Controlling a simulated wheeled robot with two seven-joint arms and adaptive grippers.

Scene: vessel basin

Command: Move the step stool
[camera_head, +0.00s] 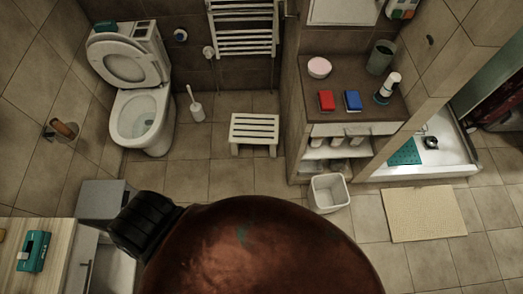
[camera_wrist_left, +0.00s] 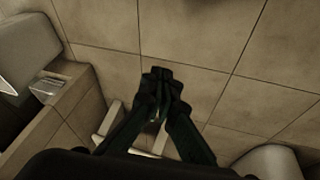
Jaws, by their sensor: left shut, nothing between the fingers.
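The white step stool (camera_head: 255,129) with a slatted top stands upright on the tiled floor in the head view, between the toilet and the counter unit. My left gripper (camera_wrist_left: 160,78) shows in the left wrist view, its dark fingers together and empty over the tiled floor. Pale bars show behind and beside the fingers there; I cannot tell whether they belong to the stool. Neither gripper can be made out in the head view, where a large copper-coloured shape and a black part fill the bottom. My right gripper is in neither view.
The toilet (camera_head: 145,115) and toilet brush (camera_head: 196,106) are left of the stool. A white towel rack (camera_head: 243,28) hangs behind it. The counter unit (camera_head: 350,125) and white bin (camera_head: 328,193) are to its right. A beige mat (camera_head: 424,214) lies further right. Floor before the stool is clear.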

